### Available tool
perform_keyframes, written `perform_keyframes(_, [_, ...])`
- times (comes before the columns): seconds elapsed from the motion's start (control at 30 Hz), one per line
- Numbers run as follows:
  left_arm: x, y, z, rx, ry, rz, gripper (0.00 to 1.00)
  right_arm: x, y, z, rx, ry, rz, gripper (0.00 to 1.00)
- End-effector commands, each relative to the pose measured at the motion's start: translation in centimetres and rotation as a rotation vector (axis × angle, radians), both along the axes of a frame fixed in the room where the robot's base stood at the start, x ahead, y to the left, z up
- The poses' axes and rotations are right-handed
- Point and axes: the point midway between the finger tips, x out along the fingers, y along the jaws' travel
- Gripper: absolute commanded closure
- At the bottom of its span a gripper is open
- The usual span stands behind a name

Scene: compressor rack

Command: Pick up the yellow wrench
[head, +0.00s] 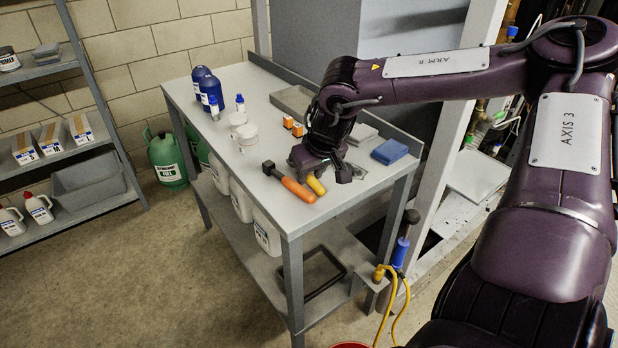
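The yellow wrench (316,186) lies on the grey workbench (182,91). Only its yellow handle end shows; the rest is hidden under my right gripper. My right gripper (322,172) points down over the wrench, low above the bench top. Its dark fingers look spread, one to each side of the handle, with a gap on the right side. I cannot tell whether either finger touches the wrench. My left gripper is not in view.
An orange-handled hammer (290,184) lies close left of the wrench. White tubs (247,136), blue bottles (210,92), small orange-and-white boxes (293,127) and a blue cloth (389,151) stand or lie farther back. The bench's front-left top is clear.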

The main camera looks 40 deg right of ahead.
Motion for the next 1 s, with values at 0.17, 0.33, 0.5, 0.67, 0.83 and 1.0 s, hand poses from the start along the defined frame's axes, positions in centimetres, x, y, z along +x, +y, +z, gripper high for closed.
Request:
perform_keyframes(0.17, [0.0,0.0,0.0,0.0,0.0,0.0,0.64,0.0,0.0,0.0,0.0,-0.001,0.0,0.68])
perform_keyframes(0.33, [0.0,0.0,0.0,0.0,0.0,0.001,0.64,0.0,0.0,0.0,0.0,-0.001,0.0,0.88])
perform_keyframes(0.5, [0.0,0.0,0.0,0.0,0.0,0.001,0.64,0.0,0.0,0.0,0.0,-0.001,0.0,1.0])
perform_keyframes(0.67, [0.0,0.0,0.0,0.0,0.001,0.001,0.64,0.1,0.0,0.1,0.0,-0.002,0.0,1.0])
perform_keyframes(0.83, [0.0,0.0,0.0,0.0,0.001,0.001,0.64,0.1,0.0,0.3,0.0,-0.003,0.0,1.0])
perform_keyframes(1.0, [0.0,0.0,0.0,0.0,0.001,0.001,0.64,0.2,0.0,1.6,0.0,-0.006,0.002,1.0])
